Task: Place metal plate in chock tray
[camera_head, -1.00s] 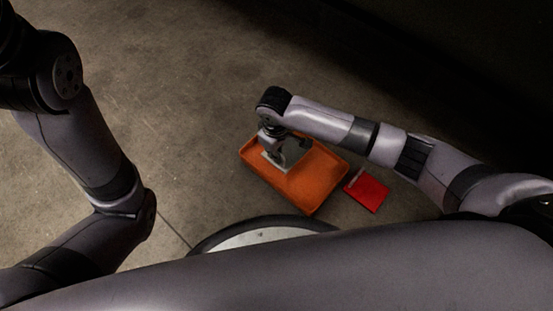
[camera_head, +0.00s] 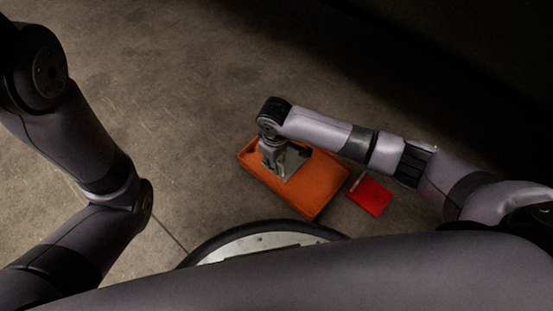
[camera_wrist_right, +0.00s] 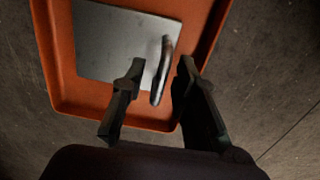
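The orange chock tray (camera_head: 318,193) lies on the floor and also fills the upper part of the right wrist view (camera_wrist_right: 57,80). The grey metal plate (camera_head: 292,164) lies inside the tray, towards its far left part. In the right wrist view the plate (camera_wrist_right: 110,45) lies flat on the tray bottom, with a curved handle (camera_wrist_right: 162,75) standing up from it. My right gripper (camera_head: 274,158) is over the plate. In the wrist view its two fingers (camera_wrist_right: 161,65) are spread on either side of the handle, with gaps showing. My left gripper is out of view.
A red flat object (camera_head: 369,195) with a thin pale piece at its edge lies on the floor right of the tray. A round pale dark-rimmed shape (camera_head: 265,240) shows below the tray. The concrete floor left of the tray is clear.

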